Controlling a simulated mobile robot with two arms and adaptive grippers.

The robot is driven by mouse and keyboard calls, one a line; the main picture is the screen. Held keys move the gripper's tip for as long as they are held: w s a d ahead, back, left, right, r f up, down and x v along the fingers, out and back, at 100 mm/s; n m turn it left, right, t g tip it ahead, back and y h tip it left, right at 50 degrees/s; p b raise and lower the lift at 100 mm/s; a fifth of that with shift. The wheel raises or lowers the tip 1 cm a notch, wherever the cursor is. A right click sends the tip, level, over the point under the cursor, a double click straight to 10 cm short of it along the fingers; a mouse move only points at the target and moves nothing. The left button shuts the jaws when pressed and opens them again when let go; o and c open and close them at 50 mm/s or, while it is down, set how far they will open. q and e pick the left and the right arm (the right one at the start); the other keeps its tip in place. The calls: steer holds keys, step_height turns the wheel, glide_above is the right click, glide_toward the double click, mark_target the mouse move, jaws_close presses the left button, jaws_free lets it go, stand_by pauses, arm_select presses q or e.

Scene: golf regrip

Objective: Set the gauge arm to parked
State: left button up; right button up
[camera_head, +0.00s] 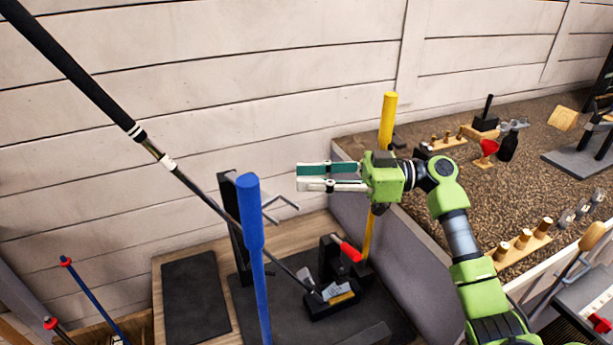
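No part is labelled as the gauge arm, and I cannot tell for certain which one it is. Candidates are an upright yellow bar (387,122) behind my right gripper and an upright blue bar (252,216) in front. My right gripper (299,178) points left above the work mat, fingers apart with a teal pad face showing, and nothing between them. Its body hides the middle of the yellow bar; I cannot tell if they touch. My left gripper is out of view.
A black post (235,230) with a grey fork (281,206) stands behind the club. A black mat (195,297) lies at left.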

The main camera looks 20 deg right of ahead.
steer(key=shift+a+f, duration=0.1)
steer(key=shift+f, duration=0.15)
jaws_close()
step_height(320, 180, down, 14)
steer(key=a+t+h+p, duration=0.1)
steer(key=t+h+p, duration=0.25)
steer(key=h, duration=0.75)
steer(key=s+a+r+n+t+p, duration=0.2)
steer(key=s+a+r+n+t, duration=0.15)
steer(key=r, duration=0.45)
steer(key=s+a+r+n+t+p, duration=0.1)
steer(key=s+a+r+n+t, duration=0.2)
steer(key=s+a+r, duration=0.3)
steer(key=d+p+x, duration=0.1)
steer(key=p+x, duration=0.1)
steer(key=x, duration=0.8)
steer(key=shift+w+r, duration=0.4)
steer(key=shift+r, duration=0.2)
